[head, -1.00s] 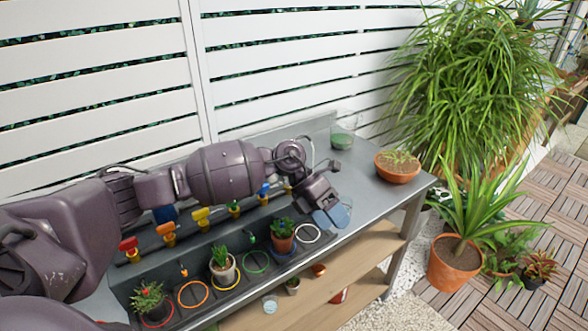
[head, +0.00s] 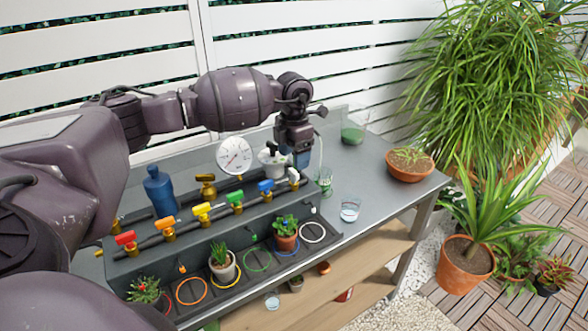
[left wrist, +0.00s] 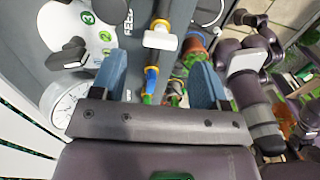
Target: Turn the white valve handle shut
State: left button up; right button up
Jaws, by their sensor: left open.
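The white valve handle (head: 293,175) is at the right end of the row of coloured valves. In the left wrist view the white handle (left wrist: 160,40) lies crosswise in the picture, ahead of and between the fingertips. My left gripper (head: 302,160) points down, just behind and above the handle in the head view. Its blue fingers (left wrist: 160,65) are spread and empty, with no visible contact with the handle. My right gripper does not show.
The blue valve (head: 265,186) is left of the white one. A pressure gauge (head: 235,157) and a white dial with a black knob (head: 272,160) stand behind the pipe. A glass cup (head: 349,210) stands on the bench to the right. Potted plants (head: 285,232) sit in front.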

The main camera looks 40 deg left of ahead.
aim_at(294, 171)
pick_arm(q)
notch_tip(294, 171, down, 4)
jog(key=shift+r, duration=0.15)
jog(key=shift+f, duration=0.5)
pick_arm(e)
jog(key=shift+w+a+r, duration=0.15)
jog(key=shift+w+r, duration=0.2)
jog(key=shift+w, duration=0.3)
pick_arm(q)
jog(key=shift+c, duration=0.5)
jog(key=c, duration=0.8)
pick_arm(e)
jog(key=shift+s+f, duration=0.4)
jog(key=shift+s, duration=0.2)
